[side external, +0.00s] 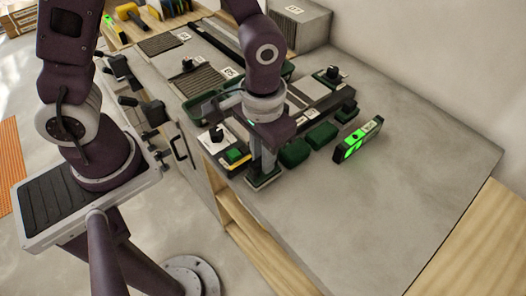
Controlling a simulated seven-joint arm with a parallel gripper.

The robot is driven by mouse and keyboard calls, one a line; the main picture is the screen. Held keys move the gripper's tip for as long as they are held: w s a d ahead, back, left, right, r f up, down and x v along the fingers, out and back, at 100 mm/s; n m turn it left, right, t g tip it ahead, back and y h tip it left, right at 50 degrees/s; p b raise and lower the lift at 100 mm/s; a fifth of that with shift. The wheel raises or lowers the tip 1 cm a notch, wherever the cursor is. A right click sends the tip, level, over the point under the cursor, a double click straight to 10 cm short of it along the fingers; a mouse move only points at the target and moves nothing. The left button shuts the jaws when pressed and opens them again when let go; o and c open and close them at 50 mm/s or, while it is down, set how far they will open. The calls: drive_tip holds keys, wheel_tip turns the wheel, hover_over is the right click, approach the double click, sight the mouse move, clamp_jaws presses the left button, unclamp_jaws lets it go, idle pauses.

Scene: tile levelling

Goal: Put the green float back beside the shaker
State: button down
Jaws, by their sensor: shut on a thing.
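My gripper (262,160) points down near the front edge of the grey worktop, shut on a small dark green block with a pale rim, which looks like the green float (264,180). The float is low, at or just above the worktop; I cannot tell whether it touches. No thing is clearly recognisable as the shaker. My wrist hides part of the area behind.
Two dark green pads (321,136) lie right of my gripper, with a black spirit level with bright green panels (358,140) beyond them. Dark trays and tile panels (202,80) fill the area behind. The worktop (410,165) is clear at the right.

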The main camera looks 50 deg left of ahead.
drive_tip(key=shift+f, duration=0.65)
drive_tip(key=c, duration=1.3)
unclamp_jaws()
drive_tip(key=shift+o, duration=0.5)
drive_tip(key=shift+o, duration=1.4)
drive_tip(key=shift+r, duration=4)
drive_tip(key=shift+r, duration=0.1)
